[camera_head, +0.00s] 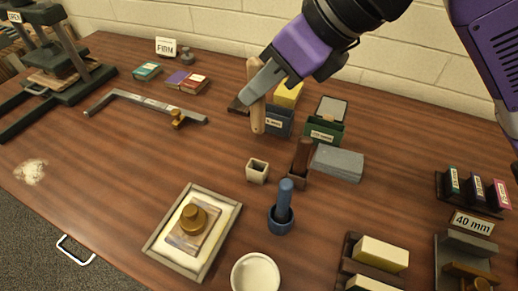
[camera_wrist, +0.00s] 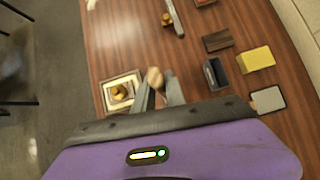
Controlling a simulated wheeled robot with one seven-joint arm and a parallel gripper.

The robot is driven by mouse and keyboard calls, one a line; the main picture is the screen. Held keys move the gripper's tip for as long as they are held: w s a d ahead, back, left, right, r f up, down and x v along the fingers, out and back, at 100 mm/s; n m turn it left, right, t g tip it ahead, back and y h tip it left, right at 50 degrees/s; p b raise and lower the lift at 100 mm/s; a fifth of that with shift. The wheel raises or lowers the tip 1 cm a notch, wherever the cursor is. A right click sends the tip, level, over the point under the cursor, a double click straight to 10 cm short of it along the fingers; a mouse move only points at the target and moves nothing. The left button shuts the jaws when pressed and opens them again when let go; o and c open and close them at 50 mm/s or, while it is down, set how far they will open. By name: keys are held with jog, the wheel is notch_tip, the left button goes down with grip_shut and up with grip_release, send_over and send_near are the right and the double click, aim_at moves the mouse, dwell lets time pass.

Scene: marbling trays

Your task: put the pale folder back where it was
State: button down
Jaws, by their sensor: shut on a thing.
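The pale folder (camera_head: 257,118) is a light wooden, flat, rounded stick. My gripper (camera_head: 258,85) is shut on its middle and holds it nearly upright, above the table. In the wrist view, the end of the folder (camera_wrist: 155,77) shows between the two fingers (camera_wrist: 159,92). A small cream square holder (camera_head: 257,171) with an open, empty-looking top stands on the table below the folder. A dark brown stick (camera_head: 302,153) stands in a brown holder (camera_head: 297,181), and a blue-handled tool (camera_head: 285,195) stands in a round blue holder (camera_head: 281,222).
A grey block (camera_head: 338,163) lies right of the brown stick. A framed tray (camera_head: 162,242) and a white bowl (camera_head: 255,275) are in front.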

notch_tip(320, 180, down, 14)
jog(key=shift+r+b, duration=0.25)
jog(key=shift+b, duration=0.35)
jog(key=c, duration=1.4)
grip_release()
jog(key=shift+s+r, duration=0.1)
jog(key=v, duration=1.1)
jog(key=shift+s+d+r+p, duration=0.1)
jog(key=shift+d+r+p, duration=0.1)
jog(key=shift+r+p, duration=0.2)
